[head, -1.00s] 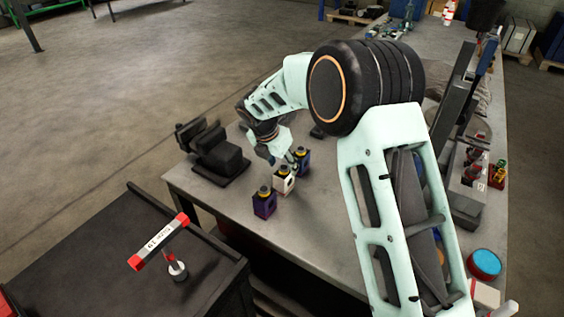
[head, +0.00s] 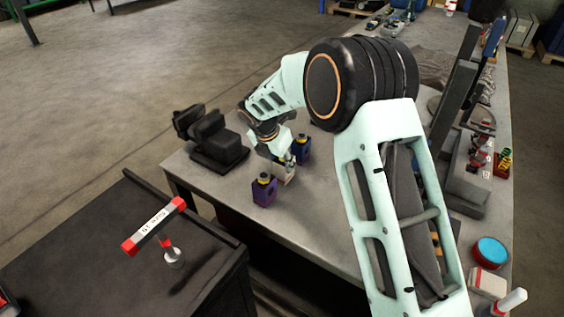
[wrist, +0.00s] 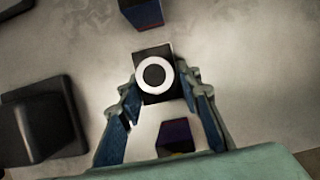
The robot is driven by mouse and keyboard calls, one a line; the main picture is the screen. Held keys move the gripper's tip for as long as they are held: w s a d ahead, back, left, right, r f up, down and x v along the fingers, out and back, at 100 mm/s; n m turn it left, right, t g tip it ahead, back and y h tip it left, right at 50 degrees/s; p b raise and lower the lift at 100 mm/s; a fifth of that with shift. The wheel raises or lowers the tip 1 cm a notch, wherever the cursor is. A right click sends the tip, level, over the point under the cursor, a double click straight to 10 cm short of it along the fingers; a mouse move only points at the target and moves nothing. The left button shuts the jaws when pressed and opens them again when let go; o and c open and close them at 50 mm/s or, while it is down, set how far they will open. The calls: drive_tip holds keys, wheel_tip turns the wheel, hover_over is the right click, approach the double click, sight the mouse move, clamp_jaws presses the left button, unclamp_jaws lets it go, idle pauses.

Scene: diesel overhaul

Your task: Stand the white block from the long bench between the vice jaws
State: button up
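The white block (head: 289,176) stands upright on the long bench (head: 325,215), between two purple-blue blocks. My gripper (head: 285,160) is over it and hides its upper part in the head view. In the wrist view, a block with a dark top and white ring (wrist: 154,75), apparently the white block, lies between the fingertips of my gripper (wrist: 165,85). The fingers are apart, and I cannot tell whether they touch it. The black vice (head: 217,147) stands at the bench's left end; its jaw gap is hard to make out.
A purple block (head: 264,190) stands close in front of the white one, and a blue block (head: 303,148) close behind. A dark cart (head: 215,262) with a red-ended tool (head: 155,226) is at the lower left. Bare bench lies right of the blocks.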

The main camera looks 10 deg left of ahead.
drive_tip(key=c, duration=0.4)
drive_tip(key=shift+o, duration=0.2)
drive_tip(key=shift+r+p, duration=2)
drive_tip(key=shift+r, duration=0.55)
